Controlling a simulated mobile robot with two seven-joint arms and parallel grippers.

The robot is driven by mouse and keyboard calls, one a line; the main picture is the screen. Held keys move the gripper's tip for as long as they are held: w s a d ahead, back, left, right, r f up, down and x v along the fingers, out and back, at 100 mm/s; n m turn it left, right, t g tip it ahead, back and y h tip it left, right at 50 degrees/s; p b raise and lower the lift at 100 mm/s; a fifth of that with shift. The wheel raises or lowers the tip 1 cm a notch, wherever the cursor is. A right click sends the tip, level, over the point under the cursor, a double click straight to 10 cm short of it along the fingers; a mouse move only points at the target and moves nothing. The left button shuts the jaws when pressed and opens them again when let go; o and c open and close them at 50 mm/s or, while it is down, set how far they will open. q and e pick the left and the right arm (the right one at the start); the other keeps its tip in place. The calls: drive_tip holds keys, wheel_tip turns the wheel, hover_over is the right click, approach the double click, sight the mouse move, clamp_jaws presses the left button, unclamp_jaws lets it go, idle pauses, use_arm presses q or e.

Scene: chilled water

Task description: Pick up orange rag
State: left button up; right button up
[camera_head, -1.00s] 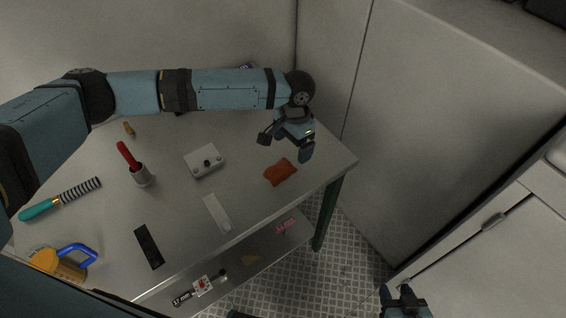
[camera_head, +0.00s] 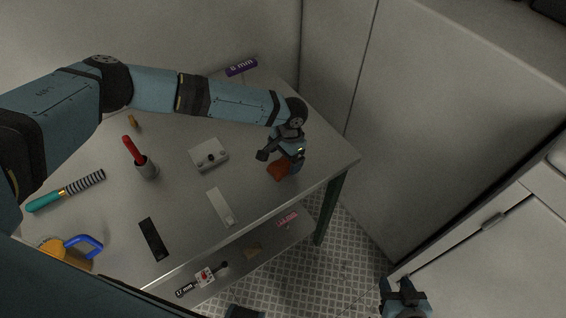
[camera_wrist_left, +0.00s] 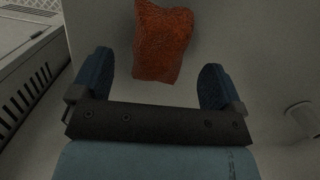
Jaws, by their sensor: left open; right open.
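The orange rag (camera_head: 279,171) lies on the grey table (camera_head: 185,215) near its right end, partly hidden behind my left gripper in the head view. In the left wrist view the crumpled rag (camera_wrist_left: 163,42) lies just beyond the fingertips, roughly between them. My left gripper (camera_head: 281,163) is open and empty above the rag; its two blue fingers (camera_wrist_left: 155,72) stand wide apart in the left wrist view. My right gripper (camera_head: 402,287) is open and empty at the bottom right, away from the table.
A grey box with a knob (camera_head: 209,154), a white bar (camera_head: 221,206) and a black bar (camera_head: 153,239) lie left of the rag. Cabinets (camera_head: 455,130) border the right.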

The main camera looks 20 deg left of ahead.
sight(284, 162)
use_arm(q)
drive_tip(key=shift+s+a+f, duration=0.1)
drive_tip(key=shift+f, duration=1.1)
drive_tip(key=c, duration=1)
drive_tip(key=shift+r, duration=0.15)
wheel_tip(284, 162, up, 20)
drive_tip(key=b, duration=0.1)
drive_tip(key=shift+o, duration=0.3)
